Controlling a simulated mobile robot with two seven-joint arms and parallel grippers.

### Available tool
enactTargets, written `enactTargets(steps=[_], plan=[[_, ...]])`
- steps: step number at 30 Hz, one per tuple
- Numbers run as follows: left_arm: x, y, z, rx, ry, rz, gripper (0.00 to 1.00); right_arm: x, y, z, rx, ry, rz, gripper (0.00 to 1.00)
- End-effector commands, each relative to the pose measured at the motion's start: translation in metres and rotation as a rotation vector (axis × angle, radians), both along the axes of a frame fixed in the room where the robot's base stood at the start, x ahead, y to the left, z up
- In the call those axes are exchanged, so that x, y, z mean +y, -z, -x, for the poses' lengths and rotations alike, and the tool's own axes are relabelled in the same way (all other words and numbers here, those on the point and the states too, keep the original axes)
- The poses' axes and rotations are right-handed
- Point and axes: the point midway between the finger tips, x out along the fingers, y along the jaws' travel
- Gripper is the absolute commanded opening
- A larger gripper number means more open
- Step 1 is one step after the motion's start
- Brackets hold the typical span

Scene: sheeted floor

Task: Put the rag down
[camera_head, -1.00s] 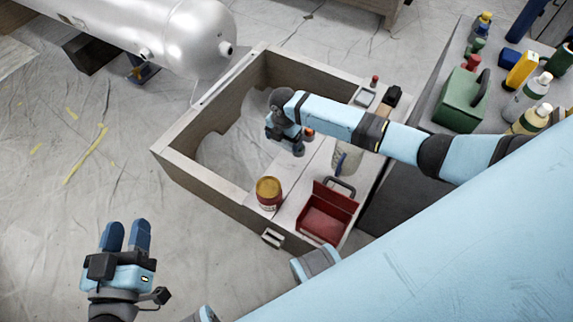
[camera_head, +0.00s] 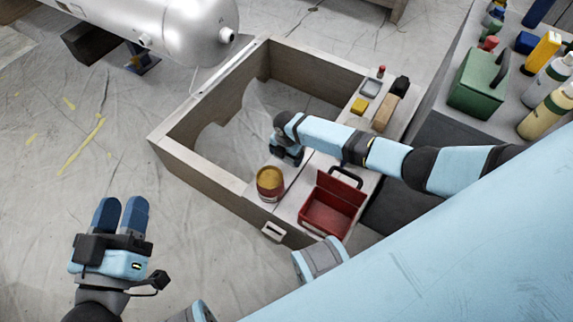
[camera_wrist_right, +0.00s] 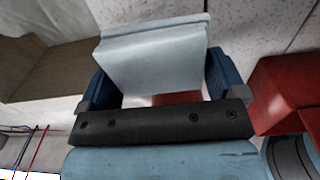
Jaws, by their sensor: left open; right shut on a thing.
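The rag (camera_wrist_right: 155,55) is a pale grey-white folded cloth between the blue fingers in the right wrist view. My right gripper (camera_head: 287,152) is shut on it. In the head view this gripper is over the near part of the wooden box, just beyond the yellow-lidded jar, and the rag cannot be made out there. My left gripper (camera_head: 120,216) is open and empty over the sheeted floor at the lower left, well apart from the box.
The wooden box (camera_head: 205,172) has an open red toolbox (camera_head: 325,215) and a jar (camera_head: 270,180) on its near ledge.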

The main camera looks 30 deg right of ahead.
Motion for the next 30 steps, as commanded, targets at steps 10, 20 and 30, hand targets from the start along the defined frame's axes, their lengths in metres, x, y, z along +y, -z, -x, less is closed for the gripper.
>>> enactTargets(steps=[10, 20, 30], plan=[[-0.002, 0.024, 0.0, 0.06, 0.022, -0.034, 0.43, 0.001, 0.038, 0.0, 0.001, 0.001, -0.001, 0.52], [-0.002, 0.026, 0.0, 0.075, 0.026, -0.042, 0.43, 0.0, 0.044, -0.001, -0.002, 0.0, 0.0, 0.52], [-0.002, 0.029, 0.0, 0.083, 0.029, -0.045, 0.43, 0.0, 0.046, 0.0, -0.001, 0.0, -0.001, 1.0]])
